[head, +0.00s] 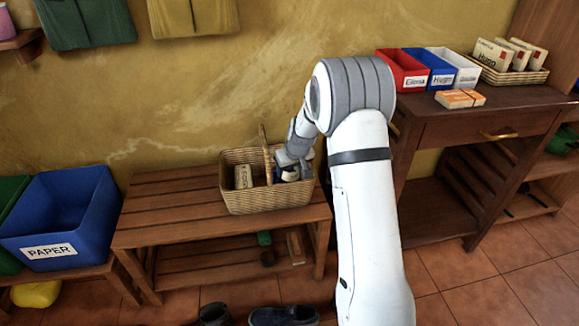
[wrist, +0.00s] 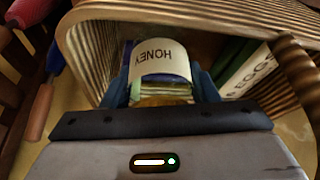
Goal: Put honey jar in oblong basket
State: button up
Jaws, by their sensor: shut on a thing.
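The oblong wicker basket (head: 265,202), with a tall handle, stands on the slatted wooden bench. My gripper (head: 292,174) is at the right half of the basket, over its opening. In the wrist view, my gripper (wrist: 162,88) is shut on the honey jar (wrist: 163,62), with a blue finger on each side of it. The jar's pale label reads HONEY. The basket rim (wrist: 200,8) shows beyond the jar in the wrist view. Whether the jar touches the basket floor cannot be told. In the head view the jar is mostly hidden by my gripper.
An egg carton (head: 243,177) is in the basket's left half, also seen in the wrist view (wrist: 248,70). The basket handle (wrist: 296,68) rises close beside my gripper. A blue PAPER bin (head: 62,215) stands left. The bench's left part (head: 165,210) is clear.

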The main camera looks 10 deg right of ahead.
aim_at(294, 170)
jog(key=shift+f+b, duration=1.35)
jog(key=shift+f, duration=1.15)
jog(key=o, duration=1.2)
jog(key=shift+c, duration=0.2)
jog(key=p+v, duration=0.2)
jog(key=v, duration=0.5)
jog(key=shift+s+r+p, duration=0.2)
jog(key=shift+r+p, duration=0.15)
jog(key=shift+p, duration=0.05)
